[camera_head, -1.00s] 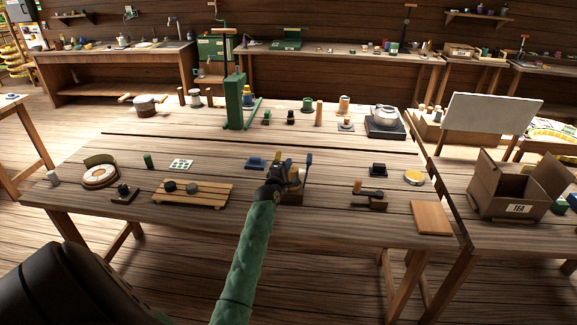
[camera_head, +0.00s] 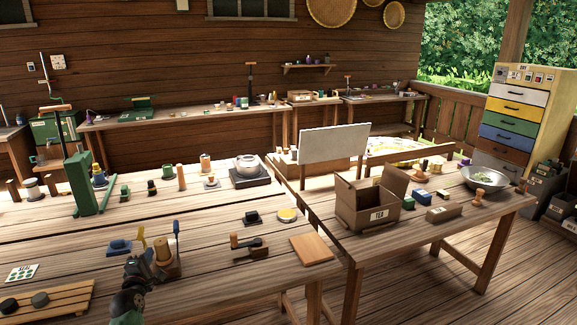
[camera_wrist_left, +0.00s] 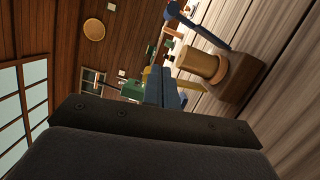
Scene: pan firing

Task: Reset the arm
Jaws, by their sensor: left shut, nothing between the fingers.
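My left gripper (camera_head: 134,268) shows at the lower left in the head view, low over the near part of the wooden table (camera_head: 215,290). Its fingers are shut with nothing between them. In the left wrist view the closed fingers (camera_wrist_left: 162,88) point toward a wooden holder block with a light wooden cylinder (camera_wrist_left: 201,64) and a blue-handled tool (camera_wrist_left: 195,27). The same holder (camera_head: 165,255) stands just right of the gripper in the head view, close to it. Whether they touch cannot be told. My right gripper is not in view.
A green press (camera_head: 82,180) stands on the table at left. A kettle on a dark stove (camera_head: 250,181), a wooden-handled tool (camera_head: 247,247) and a flat board (camera_head: 311,249) lie further right. On the right table are an open cardboard box (camera_head: 366,207) and a metal bowl (camera_head: 485,180).

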